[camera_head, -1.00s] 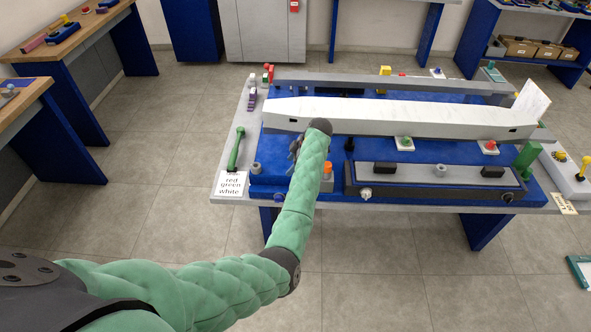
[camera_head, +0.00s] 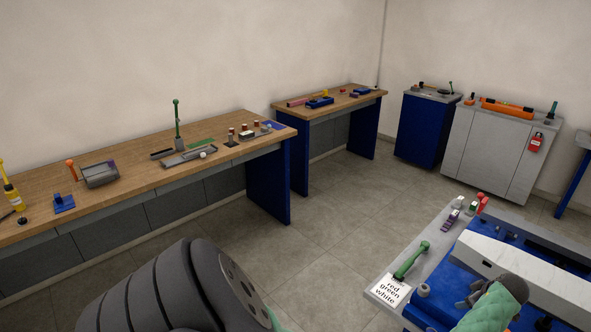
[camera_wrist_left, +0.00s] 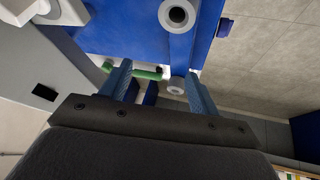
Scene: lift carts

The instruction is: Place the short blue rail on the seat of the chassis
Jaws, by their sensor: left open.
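The chassis (camera_head: 450,268), blue with a long white beam (camera_head: 520,262), lies on a grey table at the lower right of the head view and is cut off by the frame edge. I cannot identify the short blue rail for certain; small blue pieces lie on the far bench (camera_head: 320,102). My left gripper (camera_wrist_left: 160,78) is open and empty in the left wrist view, above the chassis edge, with a green handle (camera_wrist_left: 148,74) and a grey round knob (camera_wrist_left: 176,86) below it. My right gripper is out of view.
A long wooden bench (camera_head: 135,185) with tools and parts runs along the left wall. A smaller bench, a blue cabinet (camera_head: 425,125) and a grey cabinet (camera_head: 495,150) stand behind. A sign card (camera_head: 391,290) is on the table corner. The floor between is clear.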

